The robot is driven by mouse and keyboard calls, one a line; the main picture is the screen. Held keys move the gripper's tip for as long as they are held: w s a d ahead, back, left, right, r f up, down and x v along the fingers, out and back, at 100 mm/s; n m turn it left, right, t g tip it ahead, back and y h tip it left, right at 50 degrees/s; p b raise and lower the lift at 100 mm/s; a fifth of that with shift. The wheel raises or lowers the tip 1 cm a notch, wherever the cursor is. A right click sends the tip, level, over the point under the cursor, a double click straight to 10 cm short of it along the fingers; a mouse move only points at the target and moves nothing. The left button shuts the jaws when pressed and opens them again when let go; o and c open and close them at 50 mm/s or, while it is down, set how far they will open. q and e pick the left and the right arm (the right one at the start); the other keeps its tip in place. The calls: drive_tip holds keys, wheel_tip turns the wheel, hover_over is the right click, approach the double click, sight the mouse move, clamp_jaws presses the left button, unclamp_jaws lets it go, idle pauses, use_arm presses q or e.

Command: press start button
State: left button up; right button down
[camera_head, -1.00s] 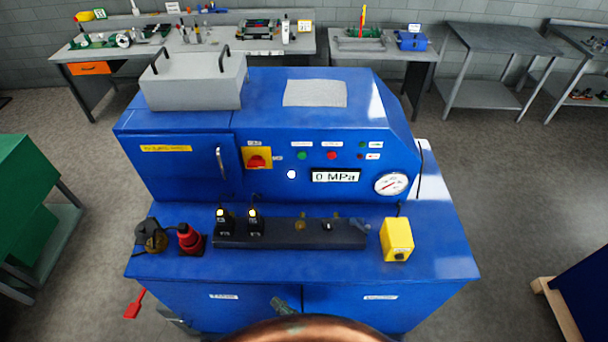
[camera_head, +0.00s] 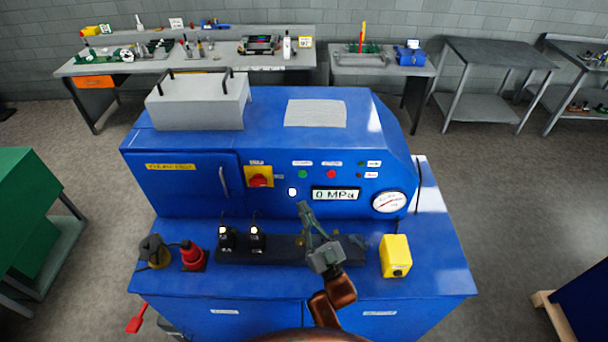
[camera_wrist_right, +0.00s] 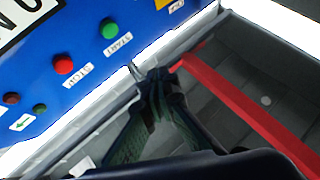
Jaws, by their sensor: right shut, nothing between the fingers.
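The green start button (camera_head: 303,174) is on the front panel of the blue machine (camera_head: 350,110), left of the red stop button (camera_head: 331,174). In the right wrist view the green button (camera_wrist_right: 109,28) sits beside its START label, with the red button (camera_wrist_right: 64,64) to its lower left. My right gripper (camera_head: 304,207) is shut and empty, in front of the machine, its fingertips below the green button in the head view. In the right wrist view the fingertips (camera_wrist_right: 138,72) show apart from the green button. My left gripper is not in view.
The pressure display (camera_head: 336,194) reads 0 MPa, with a round gauge (camera_head: 389,201) to its right. A red-and-yellow switch (camera_head: 259,177) is left of the buttons. A yellow box (camera_head: 396,256) and a dark fixture bar (camera_head: 282,250) are on the machine's lower ledge.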

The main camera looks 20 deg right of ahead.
sight(303, 174)
drive_tip(key=shift+w, duration=0.1)
drive_tip(key=w+d+b, duration=0.2)
drive_tip(key=w, duration=0.6)
drive_tip(key=shift+w+d, duration=0.15)
drive_tip(key=shift+d, duration=0.05)
idle(1.6)
drive_tip(key=shift+w+d+b, duration=0.1)
drive_tip(key=shift+w+b, duration=0.25)
drive_tip(key=shift+w, duration=0.1)
drive_tip(key=shift+w+d, duration=0.15)
drive_tip(key=shift+w, duration=0.3)
idle(0.6)
drive_tip(key=shift+s, duration=0.1)
idle(0.4)
drive_tip(key=shift+s+a, duration=0.25)
drive_tip(key=shift+s, duration=0.55)
